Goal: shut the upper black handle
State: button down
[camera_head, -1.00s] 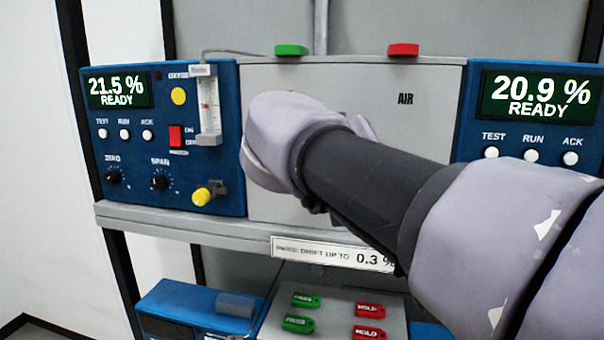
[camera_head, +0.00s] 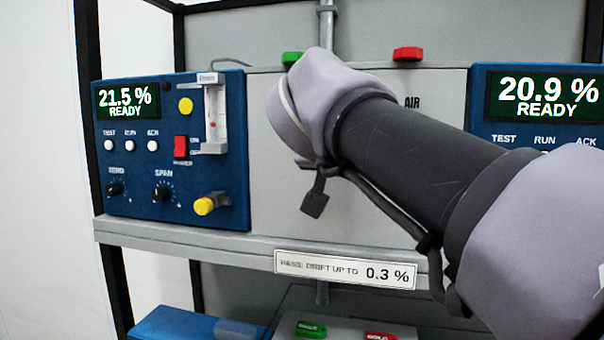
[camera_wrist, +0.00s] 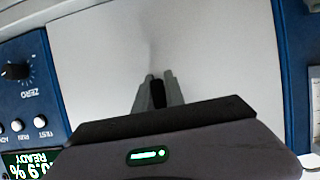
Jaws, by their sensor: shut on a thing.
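My gripper shows in the wrist view (camera_wrist: 158,88), in front of a plain light grey panel (camera_wrist: 215,50). Its two grey fingers are close together with a small black piece, seemingly the upper black handle (camera_wrist: 158,96), between them. Most of that piece is hidden by the fingers and the gripper body. In the head view my wrist covers the middle of the grey AIR panel (camera_head: 262,185) and hides the fingertips and the held part. A dark flat piece on a short stem (camera_head: 315,197) hangs below my wrist. I cannot tell whether it is a handle or part of me.
Blue analysers flank the panel, reading 21.5 % (camera_head: 222,110) and 20.9 % (camera_head: 480,100). A green tab (camera_head: 292,57) and a red tab (camera_head: 408,53) sit on top. A yellow knob (camera_head: 205,205) sticks out at left. The shelf edge (camera_head: 220,245) runs below.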

dwell(0.4)
jog(key=c, duration=1.4)
grip_release()
jog(key=shift+r, duration=0.1)
